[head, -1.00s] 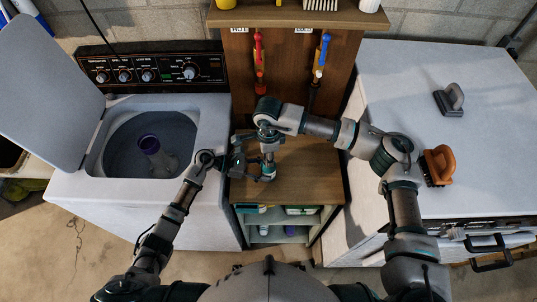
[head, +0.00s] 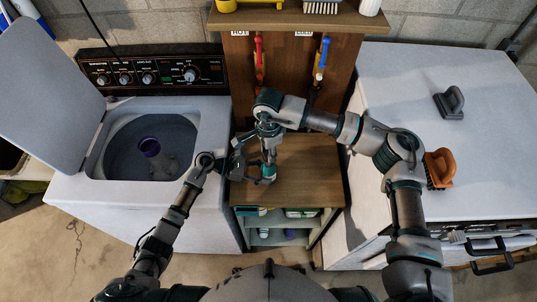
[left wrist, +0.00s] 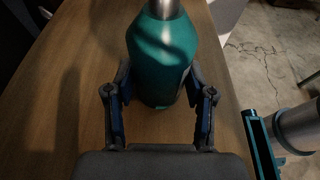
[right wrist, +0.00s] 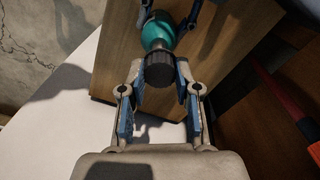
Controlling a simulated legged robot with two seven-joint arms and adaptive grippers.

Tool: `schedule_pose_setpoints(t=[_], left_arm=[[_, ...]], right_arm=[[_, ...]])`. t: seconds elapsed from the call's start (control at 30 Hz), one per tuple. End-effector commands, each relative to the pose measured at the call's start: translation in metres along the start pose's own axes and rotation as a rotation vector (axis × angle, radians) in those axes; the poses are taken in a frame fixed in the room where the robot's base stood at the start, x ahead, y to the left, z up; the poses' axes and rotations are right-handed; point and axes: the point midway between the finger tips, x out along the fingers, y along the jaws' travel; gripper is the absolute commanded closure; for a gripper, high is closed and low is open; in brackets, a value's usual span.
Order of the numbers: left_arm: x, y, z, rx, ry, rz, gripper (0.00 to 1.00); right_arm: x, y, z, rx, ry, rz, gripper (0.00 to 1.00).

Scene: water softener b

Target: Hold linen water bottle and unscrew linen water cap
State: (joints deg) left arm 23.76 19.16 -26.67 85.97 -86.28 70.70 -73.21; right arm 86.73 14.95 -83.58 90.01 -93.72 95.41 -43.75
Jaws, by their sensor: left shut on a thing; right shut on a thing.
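The linen water bottle, a teal bottle (head: 268,158), is upright over the small wooden cabinet top between the two white machines. I cannot tell whether its base touches the wood. My left gripper (head: 264,171) comes in from the left and is shut around the bottle's teal body, which also shows in the left wrist view (left wrist: 163,55). My right gripper (head: 268,138) is directly above, pointing down. In the right wrist view its fingers are on either side of the dark ribbed cap (right wrist: 159,72), shut on it. The cap is mostly hidden in the head view.
An open washer (head: 75,190) stands left, with a purple-topped thing (head: 150,147) in its drum. A white machine (head: 430,90) at right carries a grey brush (head: 449,102) and an orange brush (head: 439,168). Red (head: 259,60) and blue (head: 321,58) valve handles are on the back panel.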

Motion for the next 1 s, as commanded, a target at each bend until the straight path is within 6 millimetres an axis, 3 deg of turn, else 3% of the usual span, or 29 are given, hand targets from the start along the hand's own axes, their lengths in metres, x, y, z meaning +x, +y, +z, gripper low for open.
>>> schedule_pose_setpoints(t=[0.2,0.57,1.0], left_arm=[[0.0,-0.001,-0.003,-0.003,0.004,-0.001,1.0],[0.0,-0.001,-0.003,-0.003,0.004,-0.001,1.0],[0.0,-0.001,-0.003,-0.003,0.004,-0.001,1.0]], right_arm=[[-0.015,0.0,0.0,0.0,-0.001,0.001,1.0],[-0.017,0.0,0.0,0.0,0.0,0.0,1.0],[-0.052,0.0,0.0,0.001,0.001,0.0,1.0]])
